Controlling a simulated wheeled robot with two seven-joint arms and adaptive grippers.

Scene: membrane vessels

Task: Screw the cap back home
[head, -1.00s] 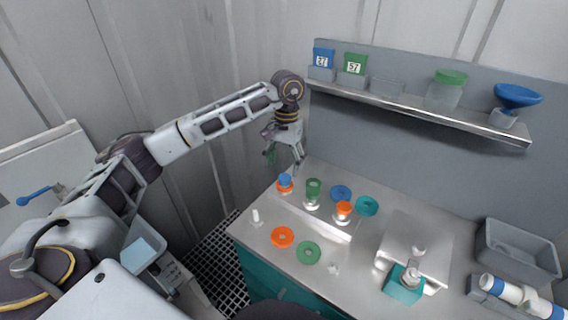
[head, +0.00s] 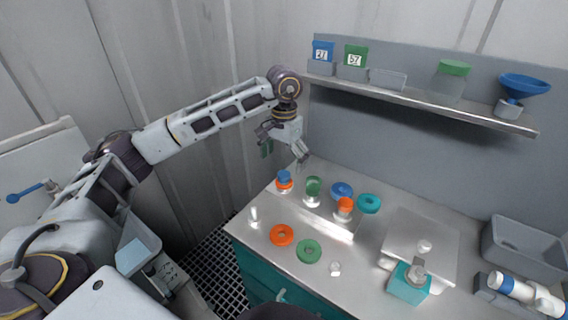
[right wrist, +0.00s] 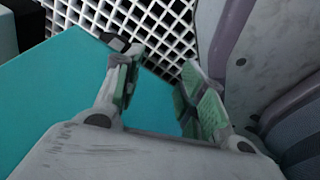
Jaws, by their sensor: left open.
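Several small vessels stand on the metal bench: one with a blue top over an orange collar (head: 284,181), one with a green top (head: 313,187), and one with an orange top (head: 345,205). I cannot tell which cap the task means or whether any is loose. My left gripper (head: 285,151) is open and empty, above the back left of the bench, over the blue-topped vessel and apart from it. My right gripper (right wrist: 160,85) shows in the right wrist view with its green-padded fingers apart and nothing between them, near a teal surface and a floor grating.
A teal block (head: 408,284) stands near the front beside a raised plate (head: 421,243). A grey bin (head: 522,250) is at right. A shelf (head: 420,101) runs along the back wall.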

